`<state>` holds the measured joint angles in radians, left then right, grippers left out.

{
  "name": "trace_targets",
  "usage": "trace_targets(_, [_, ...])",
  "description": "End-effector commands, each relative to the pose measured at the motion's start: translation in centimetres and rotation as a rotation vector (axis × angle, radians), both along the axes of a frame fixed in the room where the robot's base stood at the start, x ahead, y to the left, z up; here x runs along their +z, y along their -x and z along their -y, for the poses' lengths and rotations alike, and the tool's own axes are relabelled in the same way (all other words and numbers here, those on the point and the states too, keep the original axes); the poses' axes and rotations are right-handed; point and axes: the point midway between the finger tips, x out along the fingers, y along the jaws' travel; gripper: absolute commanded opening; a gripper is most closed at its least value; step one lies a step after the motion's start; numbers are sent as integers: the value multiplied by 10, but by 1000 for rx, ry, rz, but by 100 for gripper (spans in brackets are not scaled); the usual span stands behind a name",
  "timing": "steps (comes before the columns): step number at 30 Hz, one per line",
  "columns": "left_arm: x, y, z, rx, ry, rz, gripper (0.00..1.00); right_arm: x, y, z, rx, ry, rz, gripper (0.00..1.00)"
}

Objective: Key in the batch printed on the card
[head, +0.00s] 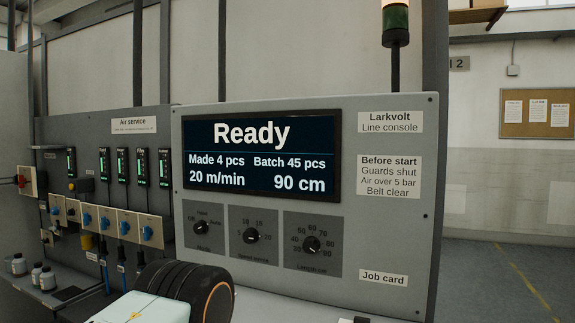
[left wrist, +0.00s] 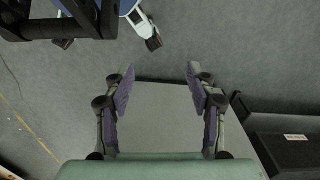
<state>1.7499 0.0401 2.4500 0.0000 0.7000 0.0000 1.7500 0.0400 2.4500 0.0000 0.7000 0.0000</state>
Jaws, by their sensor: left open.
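The line console (head: 400,230) faces me, with a dark display (head: 262,153). The display reads "Ready", "Made 4 pcs", "Batch 45 pcs", "20 m/min" and "90 cm". Below it are three black knobs: a mode knob (head: 200,227), a speed knob (head: 251,235) and a length knob (head: 311,244). A "Job card" label (head: 383,278) is at the lower right; no card text or keypad shows in the head view. My left gripper (left wrist: 159,75) is open and empty in the left wrist view, above a plain grey surface (left wrist: 165,120). My right gripper is not in view.
A "Before start" notice (head: 389,177) is on the console. An air service panel (head: 135,145) with several blue knobs stands at the left. In the left wrist view, a dark box (left wrist: 290,148) is at the right. Open floor (head: 500,280) shows at the right.

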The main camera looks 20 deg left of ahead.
Motion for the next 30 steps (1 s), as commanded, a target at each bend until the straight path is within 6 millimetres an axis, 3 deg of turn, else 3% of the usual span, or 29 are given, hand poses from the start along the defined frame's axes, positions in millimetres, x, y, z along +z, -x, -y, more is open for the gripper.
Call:
trace_targets(18, [0, 0, 0, 0, 0, 0, 1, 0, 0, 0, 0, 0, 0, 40])
trace_targets(30, [0, 0, 0, 0, 0, 0, 0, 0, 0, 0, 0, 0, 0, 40])
